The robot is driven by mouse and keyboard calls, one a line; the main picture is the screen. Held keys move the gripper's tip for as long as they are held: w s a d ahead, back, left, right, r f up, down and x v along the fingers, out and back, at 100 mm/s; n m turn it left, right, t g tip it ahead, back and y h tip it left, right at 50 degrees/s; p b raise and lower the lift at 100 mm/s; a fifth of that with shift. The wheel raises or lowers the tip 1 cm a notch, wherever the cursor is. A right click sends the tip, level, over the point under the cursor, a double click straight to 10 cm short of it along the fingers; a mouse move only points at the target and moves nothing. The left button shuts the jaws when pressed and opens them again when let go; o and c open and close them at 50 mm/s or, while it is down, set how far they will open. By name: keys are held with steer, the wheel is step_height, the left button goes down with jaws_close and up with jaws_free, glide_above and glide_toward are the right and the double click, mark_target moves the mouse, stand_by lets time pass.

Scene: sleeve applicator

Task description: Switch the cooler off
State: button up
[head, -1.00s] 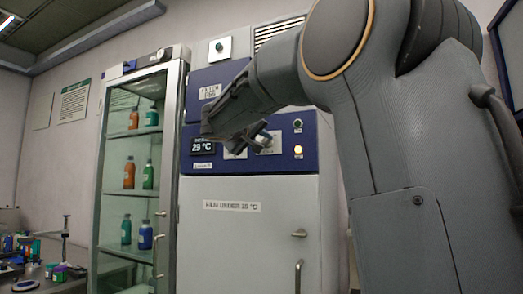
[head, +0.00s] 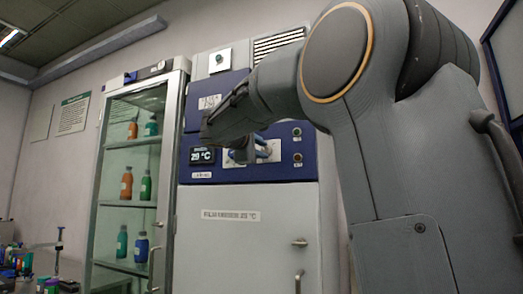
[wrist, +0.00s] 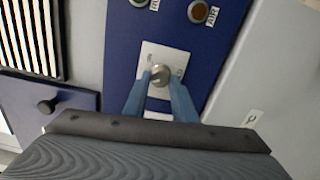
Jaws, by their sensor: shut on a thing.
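The cooler (head: 245,240) is a pale cabinet with a blue control panel (head: 225,174). Its display (head: 202,155) reads about 29 °C. A metal rotary knob (wrist: 160,74) sits on a white plate in the wrist view. My gripper (wrist: 158,80) has its blue fingers at either side of the knob and is shut on it. In the head view my gripper (head: 254,152) is at the panel and hides most of the knob plate. Two round lamps, the upper one (head: 297,132) and the lower amber one (head: 297,157), look unlit.
A glass-door cabinet (head: 128,190) with bottles stands left of the cooler. The cooler's door has a handle (head: 299,284) and a latch (head: 300,242). A cluttered bench (head: 50,272) is at the lower left. A vent grille (wrist: 32,35) is beside the panel.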

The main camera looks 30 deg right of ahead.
steer(key=shift+n, duration=1.3)
steer(key=shift+p, duration=0.3)
steer(key=o, duration=1)
steer(key=shift+o, duration=0.2)
steer(key=b+v, duration=0.2)
steer(key=v, duration=0.6)
steer(key=shift+f, duration=0.1)
